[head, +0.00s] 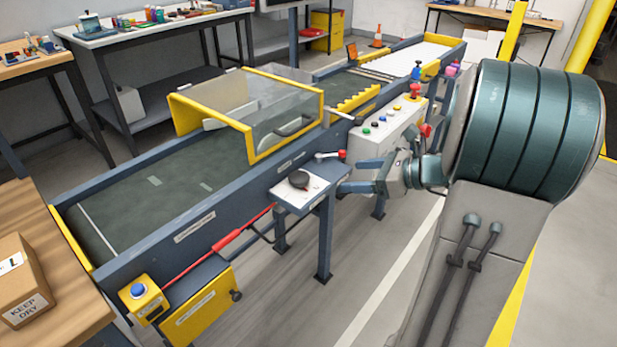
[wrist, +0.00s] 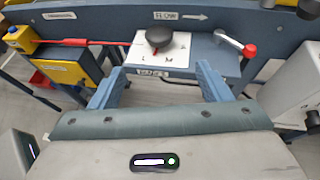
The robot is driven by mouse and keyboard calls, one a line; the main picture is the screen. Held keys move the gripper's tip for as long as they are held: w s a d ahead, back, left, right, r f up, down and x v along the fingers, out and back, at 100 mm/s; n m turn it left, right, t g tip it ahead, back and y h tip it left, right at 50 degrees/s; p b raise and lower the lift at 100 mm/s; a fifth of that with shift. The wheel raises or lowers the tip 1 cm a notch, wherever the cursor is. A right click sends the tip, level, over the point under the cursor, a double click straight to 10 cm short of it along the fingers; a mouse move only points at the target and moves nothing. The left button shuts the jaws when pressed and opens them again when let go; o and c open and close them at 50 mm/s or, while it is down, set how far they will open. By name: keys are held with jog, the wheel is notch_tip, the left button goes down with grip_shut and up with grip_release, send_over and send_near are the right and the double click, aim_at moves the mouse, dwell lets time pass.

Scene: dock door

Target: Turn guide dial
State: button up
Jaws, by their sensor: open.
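The guide dial (head: 299,180) is a dark round knob on a white plate (head: 314,194) on a small blue shelf at the conveyor's side. In the wrist view the dial (wrist: 159,37) stands ahead of my gripper, with letters such as L and M on the plate around it. My gripper (head: 354,178) is to the right of the dial in the head view. In the wrist view its two blue fingers (wrist: 160,82) are spread apart and empty, short of the dial and not touching it.
A red-tipped lever (head: 341,154) sits close beside the dial; it also shows in the wrist view (wrist: 249,50). A white button panel (head: 385,131) stands right of it. A red rod (head: 215,247) runs left to a yellow box. Floor before the conveyor is clear.

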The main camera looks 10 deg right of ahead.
aim_at(305, 177)
jog(key=b+x, duration=0.2)
jog(key=x, duration=1.1)
jog(key=shift+w+a+b, duration=0.3)
jog(key=shift+b, duration=0.05)
jog(key=c, duration=1)
